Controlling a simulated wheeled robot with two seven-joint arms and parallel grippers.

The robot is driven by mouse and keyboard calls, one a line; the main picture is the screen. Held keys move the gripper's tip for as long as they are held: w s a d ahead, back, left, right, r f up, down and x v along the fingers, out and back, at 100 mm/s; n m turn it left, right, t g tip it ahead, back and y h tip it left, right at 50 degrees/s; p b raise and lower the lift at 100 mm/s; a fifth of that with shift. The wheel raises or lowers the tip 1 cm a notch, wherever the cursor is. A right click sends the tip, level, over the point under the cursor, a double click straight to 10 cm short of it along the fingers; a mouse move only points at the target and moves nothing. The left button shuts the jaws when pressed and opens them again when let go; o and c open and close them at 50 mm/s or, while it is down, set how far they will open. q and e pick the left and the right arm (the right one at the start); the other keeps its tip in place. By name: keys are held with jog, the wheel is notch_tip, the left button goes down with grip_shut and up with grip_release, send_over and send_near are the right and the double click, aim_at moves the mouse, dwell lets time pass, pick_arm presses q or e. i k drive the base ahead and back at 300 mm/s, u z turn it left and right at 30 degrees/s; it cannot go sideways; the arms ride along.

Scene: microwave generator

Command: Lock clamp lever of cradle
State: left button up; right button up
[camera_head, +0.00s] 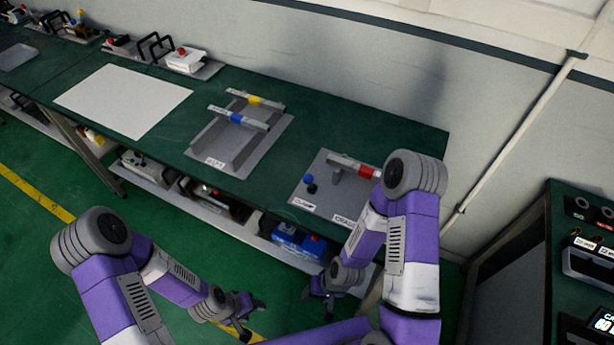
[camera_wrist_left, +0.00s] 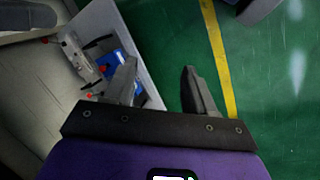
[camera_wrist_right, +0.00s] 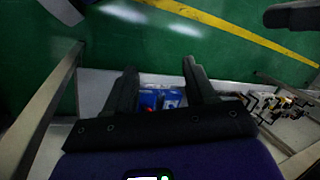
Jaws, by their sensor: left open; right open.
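The cradle (camera_head: 322,194) is a grey plate with white labels at the right end of the green bench, partly hidden by my right arm. A light lever-like bar with a red band (camera_head: 367,172) lies across a raised post on it. A blue-topped black knob (camera_head: 309,183) stands at its left. I cannot tell whether the lever is locked. My left gripper (camera_head: 250,318) is open and empty, low in front of the bench; its fingers show in the left wrist view (camera_wrist_left: 158,75). My right gripper (camera_head: 328,303) is open and empty, below the bench's front edge, apart from the cradle.
Left of the cradle, another grey fixture (camera_head: 267,151) carries bars with blue and yellow bands. A white sheet (camera_head: 124,100) lies farther left. A lower shelf (camera_head: 232,222) under the bench holds a blue box (camera_head: 298,240). A dark cabinet (camera_head: 580,260) stands at the right.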

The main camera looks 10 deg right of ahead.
aim_at(308, 179)
jog(key=z, duration=1.05)
jog(key=k, duration=0.8)
jog(key=u, duration=0.85)
jog(key=i, duration=0.5)
